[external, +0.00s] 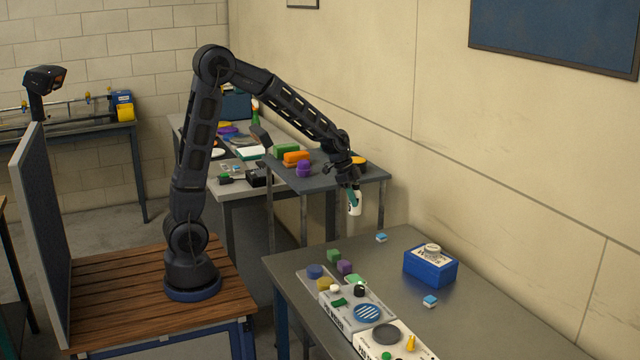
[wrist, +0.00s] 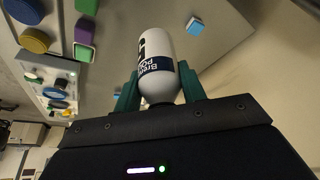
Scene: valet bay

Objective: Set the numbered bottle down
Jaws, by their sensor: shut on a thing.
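The numbered bottle (wrist: 157,48) is white with a dark blue label band and partly legible dark print. My gripper (wrist: 160,88) is shut on it, with a teal finger on each side. In the external view the white bottle (external: 355,205) hangs below my gripper (external: 352,192), in the air at the far left end of the grey table (external: 400,250). No support shows directly under the bottle. Part of the bottle between the fingers is hidden.
A blue box (external: 430,267) with a white round top stands on the table. Small blue cubes (external: 381,237) lie nearby. Control panels (external: 355,312) and several coloured blocks line the front side. A dark shelf table (external: 370,174) stands behind.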

